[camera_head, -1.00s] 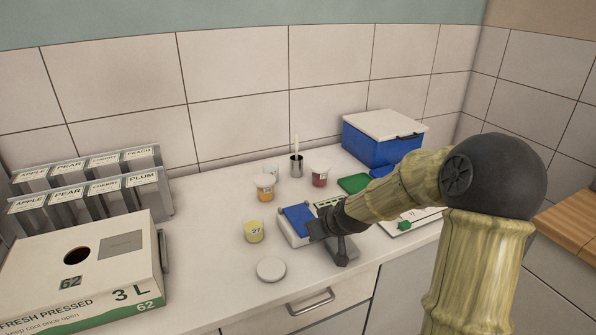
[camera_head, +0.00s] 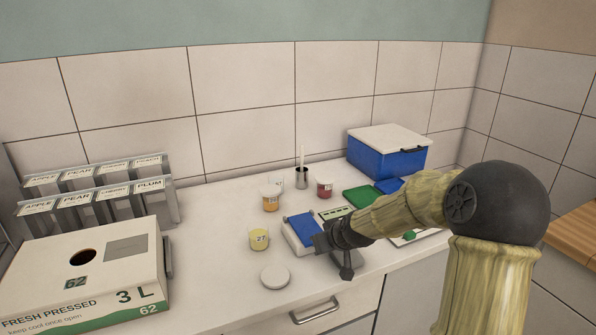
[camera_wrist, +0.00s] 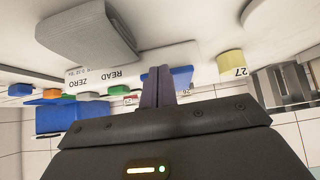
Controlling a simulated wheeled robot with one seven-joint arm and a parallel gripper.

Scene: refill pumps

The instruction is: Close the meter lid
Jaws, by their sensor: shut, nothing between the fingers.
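The meter (camera_head: 307,248) is a white body on the counter with a blue lid (camera_head: 300,229) over its upper side. I cannot tell the lid's exact angle. The wrist view is upside down; there the meter's white face (camera_wrist: 112,75) reads READ and ZERO, and a blue part (camera_wrist: 182,78) shows behind my fingers. My gripper (camera_wrist: 158,88) is shut and empty, its fingertips close to this blue part; touching or apart is unclear. In the head view my gripper (camera_head: 322,242) is at the meter's right side and hides part of it.
A grey block (camera_wrist: 88,30) lies in front of the meter. A yellow cup marked 27 (camera_head: 259,239) and a round white lid (camera_head: 275,276) are close on the left. Other cups, a blue box (camera_head: 388,158) and a juice carton (camera_head: 80,270) stand around.

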